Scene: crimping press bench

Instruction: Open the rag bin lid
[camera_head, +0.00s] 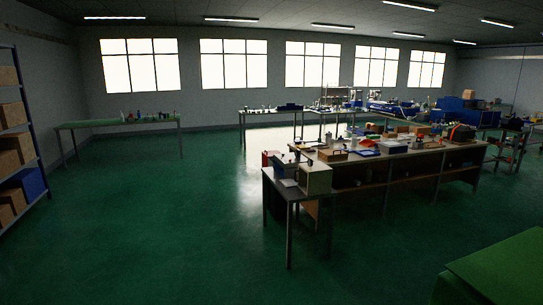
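No rag bin or bin lid can be told for certain in the head view. A small red object (267,159) shows at the left end of the long bench, partly hidden by things in front, and I cannot tell what it is. Neither of my grippers is in view.
A long workbench (400,157) crowded with boxes and tools stands right of centre, with a small table (289,195) at its near end. A green-topped surface (500,268) fills the bottom right corner. A green table (85,124) and shelving stand left. The green floor (150,235) is clear.

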